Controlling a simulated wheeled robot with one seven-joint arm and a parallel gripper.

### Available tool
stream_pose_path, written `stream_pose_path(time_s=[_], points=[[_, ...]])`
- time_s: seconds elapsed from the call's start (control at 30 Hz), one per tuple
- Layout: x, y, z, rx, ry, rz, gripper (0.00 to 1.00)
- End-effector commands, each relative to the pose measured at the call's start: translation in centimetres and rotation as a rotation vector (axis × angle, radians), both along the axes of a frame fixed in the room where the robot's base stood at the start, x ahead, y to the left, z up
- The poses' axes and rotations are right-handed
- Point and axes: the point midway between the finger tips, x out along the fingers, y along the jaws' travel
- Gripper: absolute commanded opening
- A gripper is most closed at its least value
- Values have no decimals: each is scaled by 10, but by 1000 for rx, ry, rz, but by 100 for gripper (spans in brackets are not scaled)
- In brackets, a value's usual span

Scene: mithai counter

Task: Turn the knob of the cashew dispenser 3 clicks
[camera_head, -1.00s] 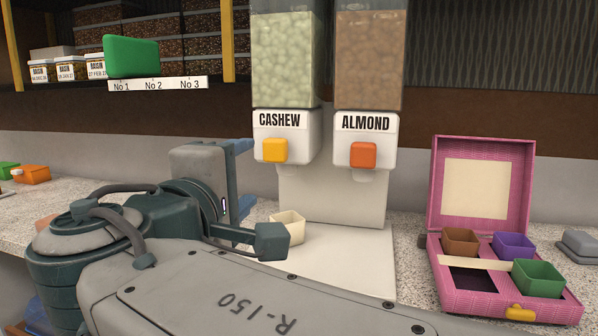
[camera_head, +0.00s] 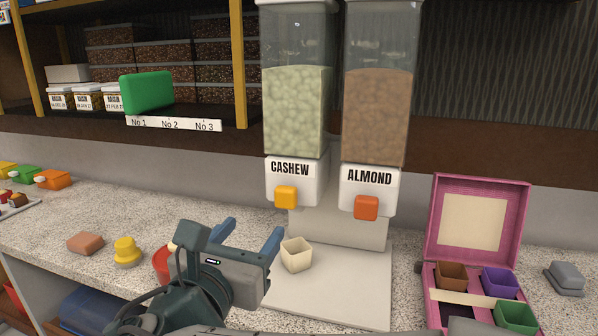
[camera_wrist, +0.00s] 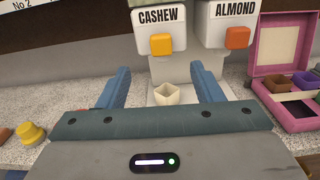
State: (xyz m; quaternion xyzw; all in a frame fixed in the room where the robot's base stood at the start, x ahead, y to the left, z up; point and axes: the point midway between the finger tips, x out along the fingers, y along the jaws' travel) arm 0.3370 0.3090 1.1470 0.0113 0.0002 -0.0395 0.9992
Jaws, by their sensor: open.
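The cashew dispenser (camera_head: 297,110) is a clear bin of pale nuts above a white housing labelled CASHEW. Its yellow-orange knob (camera_head: 286,197) is on the front, and the knob also shows in the wrist view (camera_wrist: 161,44). A small cream cup (camera_head: 296,255) stands on the white base below, tilted in neither view. My gripper (camera_head: 251,236) is open and empty, in front of and below the knob and apart from it. In the wrist view the cup shows between my blue fingers (camera_wrist: 160,84), with the knob above it.
The almond dispenser (camera_head: 375,120) with an orange knob (camera_head: 366,208) stands close on the right. A pink box (camera_head: 433,225) with coloured cups is further right.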

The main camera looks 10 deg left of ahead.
Motion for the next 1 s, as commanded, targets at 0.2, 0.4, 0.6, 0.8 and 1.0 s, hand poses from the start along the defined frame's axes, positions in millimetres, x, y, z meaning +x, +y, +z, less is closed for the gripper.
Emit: stream_pose_path(time_s=[0.2, 0.4, 0.6, 0.8, 1.0], points=[[16, -2, -1, -27, 1, -2, 60], [55, -5, -1, -25, 1, -3, 60], [97, -8, -1, -24, 2, -2, 60], [126, -10, 0, -22, 1, -1, 60], [137, -11, -1, -22, 2, 0, 60]])
